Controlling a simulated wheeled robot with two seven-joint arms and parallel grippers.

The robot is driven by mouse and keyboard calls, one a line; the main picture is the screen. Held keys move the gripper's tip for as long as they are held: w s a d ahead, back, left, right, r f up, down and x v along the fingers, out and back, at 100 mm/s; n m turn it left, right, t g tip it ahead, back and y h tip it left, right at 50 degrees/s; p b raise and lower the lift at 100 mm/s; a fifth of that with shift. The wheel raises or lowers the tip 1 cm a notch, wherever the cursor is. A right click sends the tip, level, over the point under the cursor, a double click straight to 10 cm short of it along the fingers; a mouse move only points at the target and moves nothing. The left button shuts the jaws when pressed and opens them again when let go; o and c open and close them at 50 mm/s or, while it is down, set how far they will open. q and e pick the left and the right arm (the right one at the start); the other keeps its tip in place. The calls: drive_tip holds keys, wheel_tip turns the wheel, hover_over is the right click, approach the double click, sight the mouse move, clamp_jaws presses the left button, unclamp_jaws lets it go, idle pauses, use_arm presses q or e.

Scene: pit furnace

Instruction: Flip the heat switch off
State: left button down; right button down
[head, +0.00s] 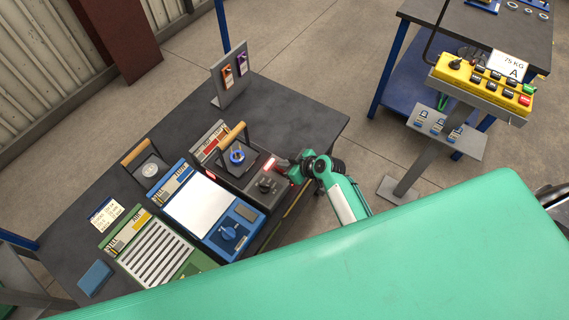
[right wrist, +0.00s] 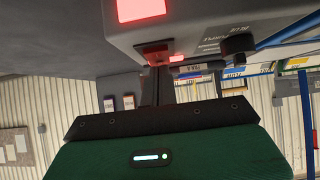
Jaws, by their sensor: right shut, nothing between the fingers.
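The small furnace (head: 232,173) is a dark grey box with a red label, at the right end of the row of units on the table. A red lit patch (head: 269,164) glows at its right edge. My right gripper (head: 284,163) is at that edge, shut and empty. In the right wrist view its fingers (right wrist: 157,88) reach up to a red switch-like part (right wrist: 152,50) on the grey housing (right wrist: 205,30); I cannot tell whether they touch it. A larger lit red panel (right wrist: 143,9) and a black knob (right wrist: 238,47) show nearby. My left gripper is not in view.
A blue unit (head: 186,206) and a green unit (head: 140,246) stand left of the furnace on the dark table (head: 298,112). A stand with two tags (head: 232,78) is behind. A yellow control box (head: 484,78) on a post is at right.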

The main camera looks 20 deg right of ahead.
drive_tip(key=shift+r+p, duration=0.1)
drive_tip(key=shift+p, duration=0.25)
drive_tip(key=shift+f, duration=0.25)
drive_tip(key=shift+w+a, duration=0.15)
drive_tip(key=shift+w+a+r, duration=0.25)
drive_tip(key=shift+w+a, duration=0.15)
drive_tip(key=shift+w, duration=0.1)
